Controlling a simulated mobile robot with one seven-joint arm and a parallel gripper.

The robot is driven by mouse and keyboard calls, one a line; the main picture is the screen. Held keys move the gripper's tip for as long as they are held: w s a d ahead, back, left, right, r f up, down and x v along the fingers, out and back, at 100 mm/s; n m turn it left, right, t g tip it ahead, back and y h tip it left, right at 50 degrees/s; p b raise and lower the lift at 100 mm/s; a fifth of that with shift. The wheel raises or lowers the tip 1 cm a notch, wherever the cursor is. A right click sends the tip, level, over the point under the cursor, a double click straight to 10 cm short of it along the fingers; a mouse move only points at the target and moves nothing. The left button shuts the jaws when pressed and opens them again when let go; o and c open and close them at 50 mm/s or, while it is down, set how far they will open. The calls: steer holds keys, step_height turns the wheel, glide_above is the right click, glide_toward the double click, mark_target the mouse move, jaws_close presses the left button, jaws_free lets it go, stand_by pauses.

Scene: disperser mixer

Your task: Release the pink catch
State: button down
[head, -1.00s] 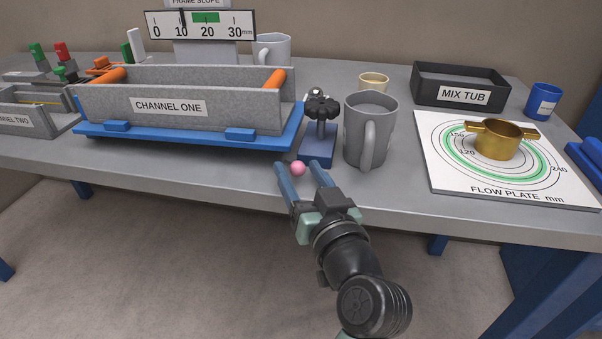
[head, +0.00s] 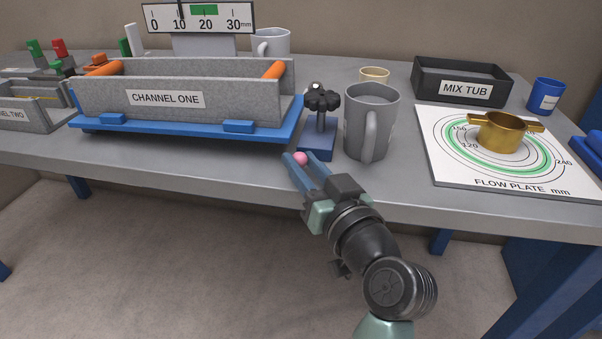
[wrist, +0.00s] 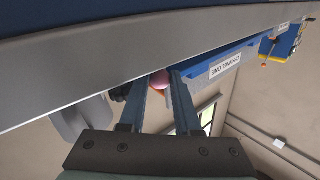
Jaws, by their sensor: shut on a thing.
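The pink catch shows as a small pink ball (head: 300,158) at the front of the bench, in front of the blue base under the black knob. My gripper (head: 303,161) has its two blue fingers closed on either side of the ball. In the wrist view the pink ball (wrist: 160,79) sits between the fingertips (wrist: 165,82). The part that the ball is fixed to is hidden. The CHANNEL ONE trough (head: 165,99) stands on a blue tray (head: 180,135) to the left of my gripper.
A black knob (head: 322,100) on a post stands just beyond my gripper. A grey mug (head: 360,130) is close on the right. The flow plate (head: 450,170) with a brass cup (head: 500,133) lies further right. The bench's front edge runs below my gripper.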

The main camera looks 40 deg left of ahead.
steer(key=shift+w+f+n+g+b, duration=0.1)
steer(key=shift+w+n+g+b, duration=0.1)
steer(key=shift+n+g+b, duration=0.3)
steer(key=c, duration=0.6)
jaws_free()
steer(key=shift+d, duration=0.15)
steer(key=p+v, duration=0.2)
steer(key=v, duration=1)
steer(key=shift+d+f, duration=0.15)
steer(key=shift+d, duration=0.25)
